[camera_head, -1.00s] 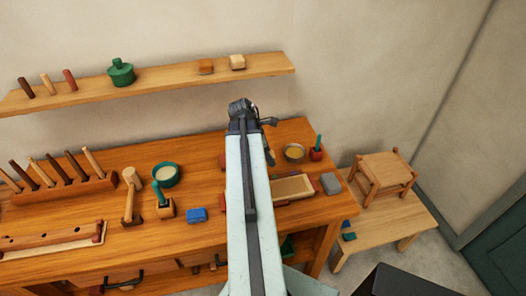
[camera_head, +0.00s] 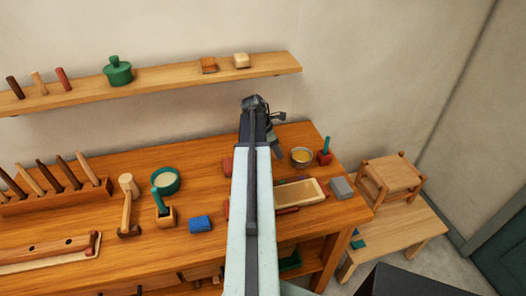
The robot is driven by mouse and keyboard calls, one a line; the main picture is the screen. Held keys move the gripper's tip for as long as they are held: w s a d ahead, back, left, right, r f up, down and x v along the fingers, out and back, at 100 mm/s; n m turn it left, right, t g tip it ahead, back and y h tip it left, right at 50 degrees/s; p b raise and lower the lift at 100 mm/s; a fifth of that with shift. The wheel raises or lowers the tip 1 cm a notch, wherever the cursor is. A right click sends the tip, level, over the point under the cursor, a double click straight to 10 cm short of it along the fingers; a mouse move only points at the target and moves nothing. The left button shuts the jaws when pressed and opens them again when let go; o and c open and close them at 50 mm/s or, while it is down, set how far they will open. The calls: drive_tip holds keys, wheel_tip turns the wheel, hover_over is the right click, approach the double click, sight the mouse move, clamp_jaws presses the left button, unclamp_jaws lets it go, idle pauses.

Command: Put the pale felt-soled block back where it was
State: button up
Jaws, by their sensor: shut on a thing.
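My gripper (camera_head: 276,146) hangs from the end of my arm, above the back right part of the wooden bench. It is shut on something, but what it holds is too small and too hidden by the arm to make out. A pale block (camera_head: 241,60) sits near the right end of the wall shelf (camera_head: 180,77), beside an orange-brown block (camera_head: 208,65). I cannot see whether the pale block has a felt sole. A grey block (camera_head: 341,188) lies on the bench right of a shallow pale tray (camera_head: 315,191).
A blue block (camera_head: 200,223), a green bowl (camera_head: 166,180) and a mallet (camera_head: 128,205) are left of my arm. A small stool (camera_head: 391,176) stands on a low bench at right.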

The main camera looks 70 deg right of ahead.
drive_tip(key=shift+w+d, duration=0.3)
drive_tip(key=shift+d, duration=0.2)
drive_tip(key=shift+w+d, duration=0.25)
drive_tip(key=shift+d, duration=0.25)
drive_tip(key=f+b, duration=0.3)
drive_tip(key=shift+w+d+f, duration=0.1)
drive_tip(key=shift+d+f, duration=0.1)
drive_tip(key=shift+f, duration=0.1)
drive_tip(key=shift+f+b, duration=0.3)
drive_tip(key=shift+b, duration=0.25)
drive_tip(key=shift+w+a+r, duration=0.15)
drive_tip(key=shift+w+r, duration=0.05)
drive_tip(key=shift+f, duration=0.15)
drive_tip(key=o, duration=1.4)
drive_tip(key=shift+c, duration=0.2)
